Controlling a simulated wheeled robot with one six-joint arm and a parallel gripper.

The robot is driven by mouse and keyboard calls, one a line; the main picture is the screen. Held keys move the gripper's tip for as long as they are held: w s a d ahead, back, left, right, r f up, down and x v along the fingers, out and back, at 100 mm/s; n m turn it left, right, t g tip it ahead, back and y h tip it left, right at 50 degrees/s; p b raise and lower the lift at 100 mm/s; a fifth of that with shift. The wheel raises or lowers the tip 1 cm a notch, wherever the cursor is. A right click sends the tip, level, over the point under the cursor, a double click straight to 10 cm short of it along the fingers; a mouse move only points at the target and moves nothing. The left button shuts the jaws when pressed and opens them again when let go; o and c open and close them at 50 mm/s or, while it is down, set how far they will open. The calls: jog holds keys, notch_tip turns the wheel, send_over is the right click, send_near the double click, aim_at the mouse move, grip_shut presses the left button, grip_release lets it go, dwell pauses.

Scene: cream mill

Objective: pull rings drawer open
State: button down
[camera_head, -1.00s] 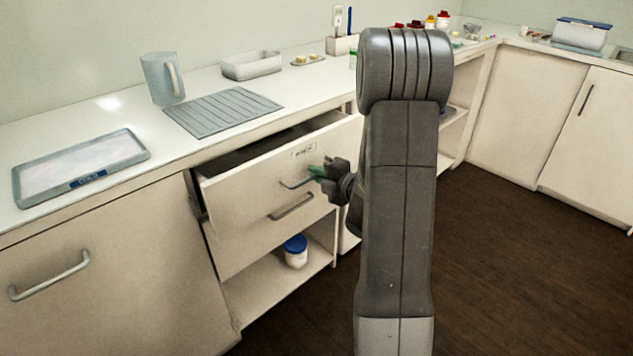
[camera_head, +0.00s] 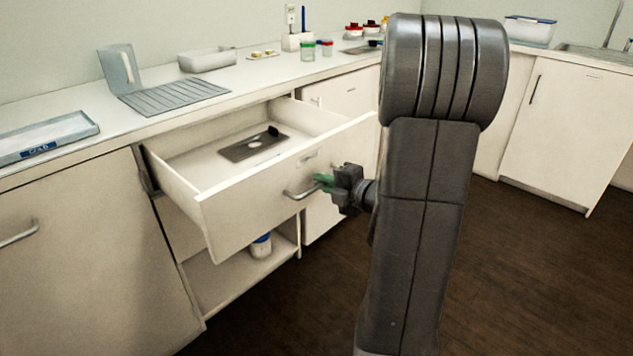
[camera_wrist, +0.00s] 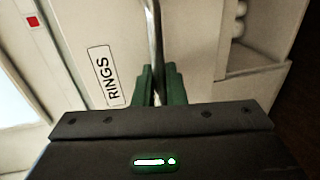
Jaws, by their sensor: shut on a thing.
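The rings drawer (camera_head: 250,205) is a cream drawer that stands well out from the cabinet under the counter. A label reading RINGS (camera_wrist: 108,77) shows on its front in the wrist view. Inside it lies a dark grey plate with a pale spot and a black piece (camera_head: 255,144). My gripper (camera_head: 322,182) is shut on the metal bar handle (camera_head: 298,192) of this drawer. In the wrist view the green fingertips (camera_wrist: 158,85) sit on both sides of the handle bar (camera_wrist: 153,35).
Below the drawer, a blue-lidded jar (camera_head: 261,246) stands on an open shelf. The dark floor (camera_head: 540,270) at right is clear.

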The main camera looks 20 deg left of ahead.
jog(key=shift+s+d, duration=0.25)
jog(key=shift+d, duration=0.3)
jog(key=c, duration=1.6)
grip_release()
jog(key=shift+c, duration=0.2)
jog(key=p+v, duration=0.2)
jog(key=v, duration=1.1)
jog(key=shift+d+p, duration=0.3)
jog(key=shift+d, duration=0.1)
jog(key=shift+s+a, duration=0.1)
jog(key=b+x, duration=0.2)
jog(key=x, duration=1.1)
jog(key=shift+a+b, duration=0.25)
jog(key=shift+b, duration=0.05)
